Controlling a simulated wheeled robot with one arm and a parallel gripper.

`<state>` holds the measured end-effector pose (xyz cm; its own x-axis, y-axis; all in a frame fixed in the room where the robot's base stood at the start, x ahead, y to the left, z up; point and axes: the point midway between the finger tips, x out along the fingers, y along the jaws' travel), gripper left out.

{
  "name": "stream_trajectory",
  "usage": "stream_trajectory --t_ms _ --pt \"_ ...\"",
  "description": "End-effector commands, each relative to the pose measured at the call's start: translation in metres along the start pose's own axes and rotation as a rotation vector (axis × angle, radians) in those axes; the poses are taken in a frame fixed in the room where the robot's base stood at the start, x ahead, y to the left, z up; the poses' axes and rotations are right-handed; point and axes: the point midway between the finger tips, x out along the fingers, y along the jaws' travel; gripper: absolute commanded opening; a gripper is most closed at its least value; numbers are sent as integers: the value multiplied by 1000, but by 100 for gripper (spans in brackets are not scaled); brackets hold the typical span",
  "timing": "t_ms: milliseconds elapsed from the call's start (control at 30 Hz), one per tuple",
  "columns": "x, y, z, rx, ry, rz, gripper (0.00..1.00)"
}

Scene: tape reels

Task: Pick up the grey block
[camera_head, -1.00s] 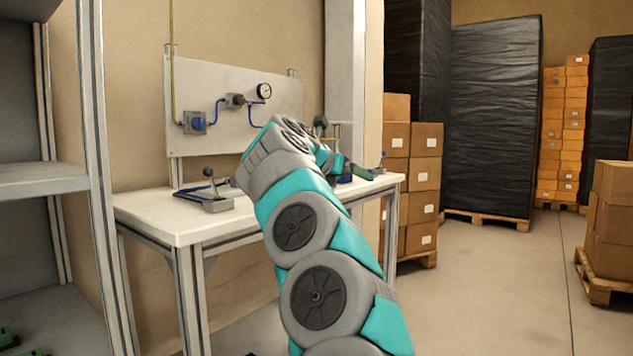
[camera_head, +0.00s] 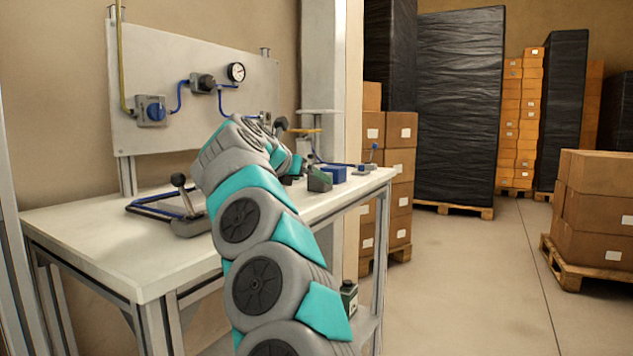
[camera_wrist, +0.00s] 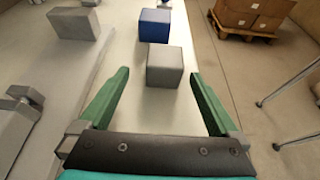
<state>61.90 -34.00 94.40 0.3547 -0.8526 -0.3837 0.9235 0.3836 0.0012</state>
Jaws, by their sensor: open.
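The grey block (camera_wrist: 165,67) lies on the white tabletop in the wrist view, just beyond and between my fingertips. My gripper (camera_wrist: 160,75) is open and empty, with one green finger on each side of the block's near end. I cannot tell the height of the fingers over the table.
A blue block (camera_wrist: 154,25) sits just beyond the grey one; it also shows in the head view (camera_head: 333,175). A clamp-like fixture (camera_head: 183,212) stands left on the worktable (camera_head: 100,240). A gauge panel (camera_head: 190,90) rises behind. Stacked cartons (camera_head: 595,205) stand right, with open floor between.

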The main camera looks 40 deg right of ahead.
Motion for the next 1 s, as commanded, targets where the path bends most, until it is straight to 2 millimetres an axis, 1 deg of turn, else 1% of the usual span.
stream_trajectory --t_ms 167,300,433,533,700,1000 --pt "13 -3 1 0 -1 -3 98" --pt "33 -7 1 -1 0 -6 98" --pt "49 -5 0 -3 -1 -4 98" --pt "54 -6 0 0 -1 -3 98" --pt "54 -5 0 0 -1 -2 98" --pt "54 -5 0 -1 -1 -1 64"
